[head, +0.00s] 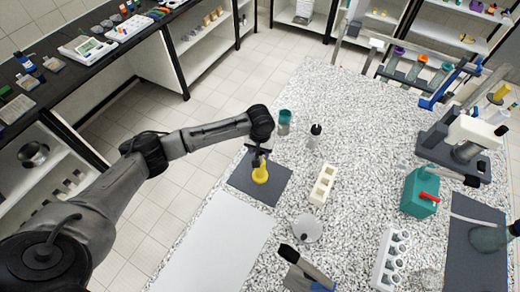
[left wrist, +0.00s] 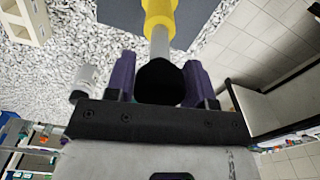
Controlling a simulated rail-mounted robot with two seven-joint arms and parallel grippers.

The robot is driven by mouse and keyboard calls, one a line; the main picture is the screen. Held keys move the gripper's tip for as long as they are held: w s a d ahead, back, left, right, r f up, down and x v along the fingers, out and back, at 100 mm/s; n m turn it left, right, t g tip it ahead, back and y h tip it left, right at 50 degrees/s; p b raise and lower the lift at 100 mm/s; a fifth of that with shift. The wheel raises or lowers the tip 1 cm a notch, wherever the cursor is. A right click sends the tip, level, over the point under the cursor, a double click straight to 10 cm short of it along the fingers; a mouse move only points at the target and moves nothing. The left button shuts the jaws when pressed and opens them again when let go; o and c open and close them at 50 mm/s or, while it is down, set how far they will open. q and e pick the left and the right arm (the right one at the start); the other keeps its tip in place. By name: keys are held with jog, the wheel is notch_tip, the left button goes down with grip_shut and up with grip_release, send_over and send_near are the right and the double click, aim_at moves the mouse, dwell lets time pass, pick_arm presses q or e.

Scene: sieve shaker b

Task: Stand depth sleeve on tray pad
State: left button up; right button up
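A yellow sleeve-like piece (head: 260,175), which I take to be the depth sleeve, stands about upright on a dark grey mat (head: 275,191), which I take to be the tray pad. In the left wrist view the yellow piece (left wrist: 159,14) is on a grey shaft (left wrist: 160,43) with a black end (left wrist: 160,82). My left gripper (head: 263,153) is directly above the yellow piece. Its purple fingers (left wrist: 159,80) sit on both sides of the black end and appear to touch it. Whether the yellow base touches the mat is hard to tell.
A cream slotted block (head: 322,185), a dark-topped bottle (head: 315,135) and a teal cup (head: 284,122) stand close by. A white sheet (head: 218,245) and a round clear dish (head: 307,228) lie in front. A teal box (head: 420,192) and another dark mat (head: 465,270) are at right.

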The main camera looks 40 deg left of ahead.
pick_arm(q)
jog(key=o, duration=0.4)
jog(key=shift+c, duration=0.2)
notch_tip(320, 180, up, 12)
jog(key=shift+b, duration=0.45)
jog(key=s+d+f+m+t+h, duration=0.2)
jog(key=s+d+f+m, duration=0.4)
jog(key=s+d+f, duration=0.75)
jog(key=s+a+t+y, duration=0.1)
jog(key=s+a, duration=0.1)
jog(key=s, duration=1.6)
jog(key=shift+a+f+m+t+y, duration=0.2)
jog(key=shift+m+t+y, duration=0.1)
jog(key=shift+y, duration=0.1)
jog(key=shift+s, duration=0.1)
